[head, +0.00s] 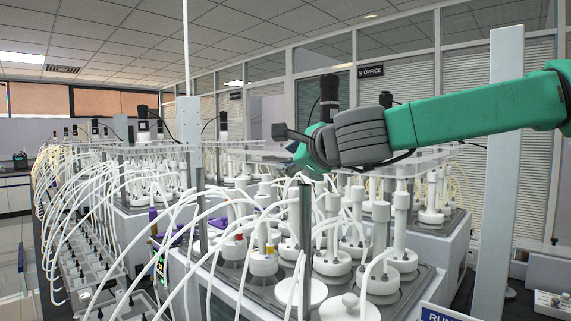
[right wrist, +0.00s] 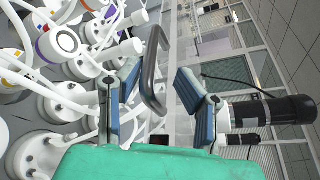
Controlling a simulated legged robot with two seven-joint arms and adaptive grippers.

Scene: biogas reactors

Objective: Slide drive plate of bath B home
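My right gripper (head: 297,150) reaches in from the right above the nearest bath (head: 215,285), beside a clear plate (head: 410,160) that lies level over the white reactor lids. In the right wrist view my right gripper (right wrist: 155,92) is open, its blue-padded fingers standing on either side of a grey bent handle (right wrist: 152,72). Gaps show between the handle and both fingers. What the handle is fixed to is partly hidden by the fingers. No letter B is readable, so I cannot tell which bath is bath B. My left gripper is not in view.
A black motor (head: 329,97) stands behind my right wrist; a black cylinder (right wrist: 270,113) is close beside the right finger in the wrist view. Many white tubes (head: 130,190) arch at the left. A grey post (head: 306,230) and a pale column (head: 500,160) stand nearby.

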